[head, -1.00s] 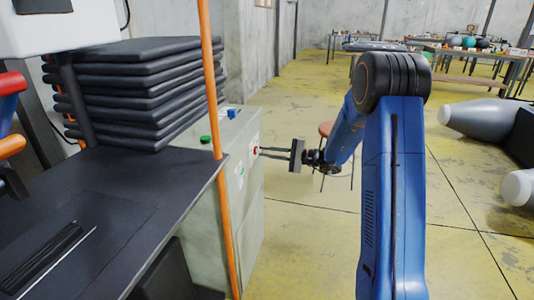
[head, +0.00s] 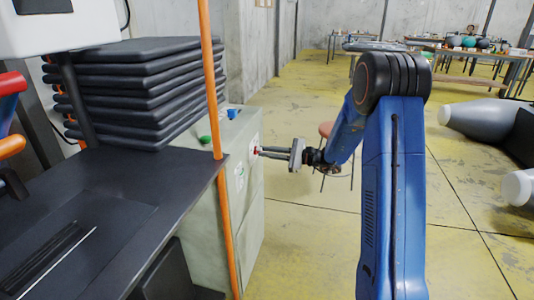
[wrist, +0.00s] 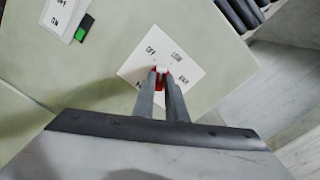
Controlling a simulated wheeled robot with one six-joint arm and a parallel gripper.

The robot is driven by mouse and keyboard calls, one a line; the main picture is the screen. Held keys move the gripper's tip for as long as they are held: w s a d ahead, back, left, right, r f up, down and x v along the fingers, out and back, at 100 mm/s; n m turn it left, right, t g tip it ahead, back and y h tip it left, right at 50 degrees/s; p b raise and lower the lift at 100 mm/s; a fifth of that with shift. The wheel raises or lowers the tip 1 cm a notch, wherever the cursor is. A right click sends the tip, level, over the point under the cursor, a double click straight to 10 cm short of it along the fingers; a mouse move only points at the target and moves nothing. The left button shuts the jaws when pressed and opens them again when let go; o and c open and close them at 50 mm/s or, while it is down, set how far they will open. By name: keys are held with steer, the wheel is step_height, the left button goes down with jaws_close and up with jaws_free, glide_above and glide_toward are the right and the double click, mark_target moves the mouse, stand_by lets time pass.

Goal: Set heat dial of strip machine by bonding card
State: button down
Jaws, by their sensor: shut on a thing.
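The strip machine (head: 205,190) is a pale grey-green cabinet left of my arm in the head view. Its heat dial (wrist: 159,85) is a small red knob with a white part, on a white label plate (wrist: 135,66) with words around it. The plate appears tilted in the wrist view; one word looks like LOW, the others are hard to read. My gripper (wrist: 162,78) is shut on the dial, with a finger on each side. In the head view my gripper (head: 262,151) reaches left to the cabinet's side face. I cannot identify a bonding card.
A green switch (wrist: 84,29) sits beside another white label (wrist: 63,17). Stacked black pads (head: 140,85) and an orange post (head: 217,150) stand left of my gripper. Grey inflatable tubes (head: 485,118) lie at right. The yellow floor between is mostly open.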

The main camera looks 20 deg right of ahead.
steer(key=m, duration=0.6)
steer(key=shift+m, duration=0.3)
stand_by(0.4)
steer(key=c, duration=1.8)
jaws_free()
steer(key=shift+d, duration=0.1)
steer(key=v, duration=1.7)
steer(key=shift+d, duration=0.2)
steer(key=shift+s, duration=0.1)
